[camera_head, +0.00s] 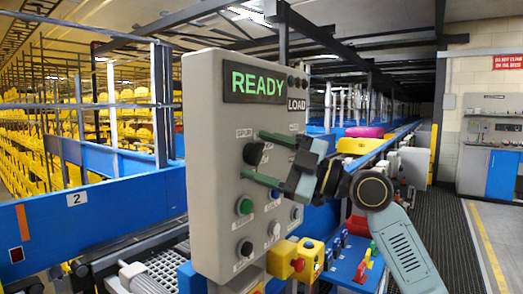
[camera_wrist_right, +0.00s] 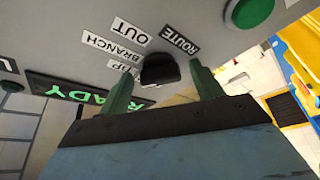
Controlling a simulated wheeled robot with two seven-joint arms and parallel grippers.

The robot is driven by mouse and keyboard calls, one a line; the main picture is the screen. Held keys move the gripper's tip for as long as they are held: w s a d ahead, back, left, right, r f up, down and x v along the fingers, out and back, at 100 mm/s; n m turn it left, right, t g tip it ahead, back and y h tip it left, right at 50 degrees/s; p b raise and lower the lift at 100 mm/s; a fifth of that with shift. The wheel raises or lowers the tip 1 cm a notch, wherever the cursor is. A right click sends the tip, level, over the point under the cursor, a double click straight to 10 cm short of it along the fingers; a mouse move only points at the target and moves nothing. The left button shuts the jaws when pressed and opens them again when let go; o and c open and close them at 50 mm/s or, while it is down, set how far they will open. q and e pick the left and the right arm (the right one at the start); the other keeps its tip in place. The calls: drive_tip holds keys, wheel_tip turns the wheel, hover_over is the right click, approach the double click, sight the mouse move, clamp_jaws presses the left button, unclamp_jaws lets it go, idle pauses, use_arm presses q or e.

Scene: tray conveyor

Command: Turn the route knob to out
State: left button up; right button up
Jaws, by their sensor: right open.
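The route knob (camera_head: 253,153) is a black knob on the grey control panel (camera_head: 212,130). In the right wrist view the knob (camera_wrist_right: 160,70) sits among the labels ROUTE (camera_wrist_right: 180,39), OUT (camera_wrist_right: 132,31) and BRANCH (camera_wrist_right: 108,47); a further label is partly hidden. The direction it points is unclear. My right gripper (camera_head: 252,154) is open, its two green fingers on either side of the knob, one above and one below in the head view. In the right wrist view a gap shows between the knob and each finger (camera_wrist_right: 161,72). My left gripper is not in view.
The panel screen (camera_head: 254,83) reads READY in green, with a LOAD label beside it. A green button (camera_head: 245,206) and other controls lie below the knob. A yellow box with a red button (camera_head: 286,260) stands at the panel's lower right. The conveyor runs behind.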

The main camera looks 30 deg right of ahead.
drive_tip(key=c, duration=1)
